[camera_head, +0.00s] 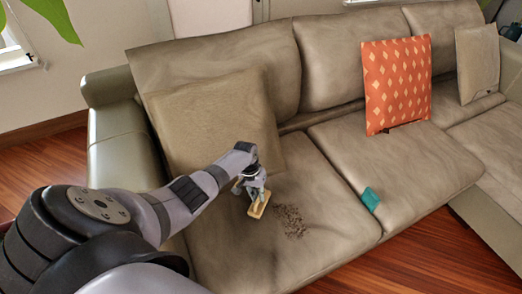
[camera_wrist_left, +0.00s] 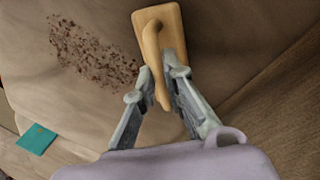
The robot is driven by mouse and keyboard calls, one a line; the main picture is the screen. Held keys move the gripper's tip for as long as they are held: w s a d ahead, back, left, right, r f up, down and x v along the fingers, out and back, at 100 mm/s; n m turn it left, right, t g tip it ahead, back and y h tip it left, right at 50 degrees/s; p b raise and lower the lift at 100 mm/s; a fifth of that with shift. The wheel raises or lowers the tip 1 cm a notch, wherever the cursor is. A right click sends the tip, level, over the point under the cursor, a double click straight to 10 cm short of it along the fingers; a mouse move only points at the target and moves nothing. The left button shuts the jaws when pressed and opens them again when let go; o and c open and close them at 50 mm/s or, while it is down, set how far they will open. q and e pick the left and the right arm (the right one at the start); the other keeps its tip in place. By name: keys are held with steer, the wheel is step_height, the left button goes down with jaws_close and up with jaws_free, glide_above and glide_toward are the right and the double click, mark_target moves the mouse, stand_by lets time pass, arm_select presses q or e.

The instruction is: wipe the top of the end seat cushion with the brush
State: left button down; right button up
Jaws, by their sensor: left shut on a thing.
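The end seat cushion (camera_head: 318,240) of a beige-brown sofa lies in front of my left arm in the head view. A patch of dark crumbs (camera_head: 291,221) is spread on its top; the patch also shows at the upper left of the left wrist view (camera_wrist_left: 92,52). My left gripper (camera_head: 252,194) is over the cushion, left of the crumbs. It is shut on the handle of a wooden brush (camera_wrist_left: 172,32). The brush's flat yellowish block also shows below the gripper in the head view (camera_head: 258,208). I cannot tell whether the brush touches the cushion. My right gripper is not in view.
A teal item (camera_head: 370,199) lies at the seam between two seat cushions. A beige pillow (camera_head: 213,121) leans behind my gripper. An orange patterned pillow (camera_head: 397,84) and another beige pillow (camera_head: 478,63) stand farther right. The sofa's armrest (camera_head: 122,148) is at the left.

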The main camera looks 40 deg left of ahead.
arm_select(q)
steer(key=shift+w+a+f, duration=0.15)
steer(key=shift+w+a, duration=0.1)
steer(key=shift+w+d+b, duration=0.35)
steer(key=shift+w+b, duration=0.3)
steer(key=shift+b, duration=0.05)
steer(key=shift+w+d, duration=0.1)
steer(key=p, duration=0.1)
steer(key=d, duration=0.1)
steer(key=s+d+p, duration=0.1)
steer(key=shift+r+p, duration=0.25)
steer(key=shift+p, duration=0.05)
steer(key=shift+s+d, duration=0.15)
steer(key=shift+d, duration=0.15)
steer(key=shift+s+d+f+p, duration=0.15)
steer(key=shift+d+p, duration=0.1)
steer(key=shift+p, duration=0.15)
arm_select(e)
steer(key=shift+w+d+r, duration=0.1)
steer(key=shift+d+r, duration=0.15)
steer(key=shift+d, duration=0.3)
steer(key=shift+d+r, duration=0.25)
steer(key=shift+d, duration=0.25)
